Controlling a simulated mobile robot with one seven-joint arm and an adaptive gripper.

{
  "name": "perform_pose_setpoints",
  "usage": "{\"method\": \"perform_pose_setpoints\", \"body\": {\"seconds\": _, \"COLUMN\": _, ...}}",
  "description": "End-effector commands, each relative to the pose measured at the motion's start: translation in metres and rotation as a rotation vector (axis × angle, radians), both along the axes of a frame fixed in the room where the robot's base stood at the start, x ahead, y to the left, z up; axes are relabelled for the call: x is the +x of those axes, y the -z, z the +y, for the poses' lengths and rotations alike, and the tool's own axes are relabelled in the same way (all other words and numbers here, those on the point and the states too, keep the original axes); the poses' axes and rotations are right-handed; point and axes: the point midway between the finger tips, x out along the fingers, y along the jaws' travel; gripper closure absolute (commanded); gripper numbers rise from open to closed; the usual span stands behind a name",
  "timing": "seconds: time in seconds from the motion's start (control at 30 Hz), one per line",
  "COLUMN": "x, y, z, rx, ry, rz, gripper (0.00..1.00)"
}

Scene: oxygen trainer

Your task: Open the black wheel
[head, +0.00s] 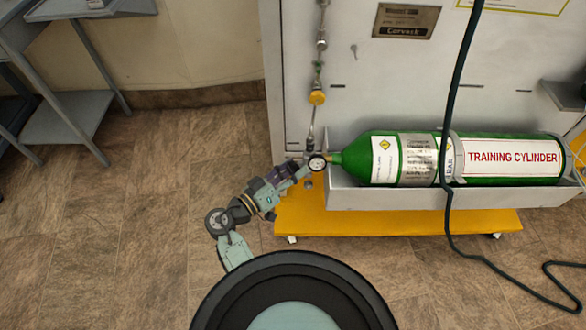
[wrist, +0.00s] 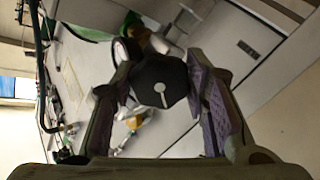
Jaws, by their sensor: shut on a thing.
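The black wheel (wrist: 160,82) shows in the wrist view as a dark faceted knob with a pale round-and-bar mark on its face. It sits between the two purple-padded fingers of my gripper (wrist: 158,72), which is shut on it. In the head view my gripper (head: 297,174) reaches the neck end of the green training cylinder (head: 413,158), just beside a round white gauge (head: 317,163). The wheel cannot be made out in the head view, where my gripper seems to cover it.
The cylinder lies in a grey tray (head: 390,199) on the white panel, above a yellow base (head: 400,222). A pipe with a yellow fitting (head: 317,97) runs above the gauge. A dark hose (head: 447,205) hangs across the cylinder.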

Motion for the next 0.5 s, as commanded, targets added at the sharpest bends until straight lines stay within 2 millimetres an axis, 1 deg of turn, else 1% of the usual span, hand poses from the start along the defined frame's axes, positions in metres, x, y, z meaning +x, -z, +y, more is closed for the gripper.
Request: {"method": "perform_pose_setpoints", "body": {"seconds": 0.5, "x": -0.0009, "y": -0.0036, "z": -0.0007, "rx": -0.328, "ry": 0.002, "rz": 0.366, "gripper": 0.87}}
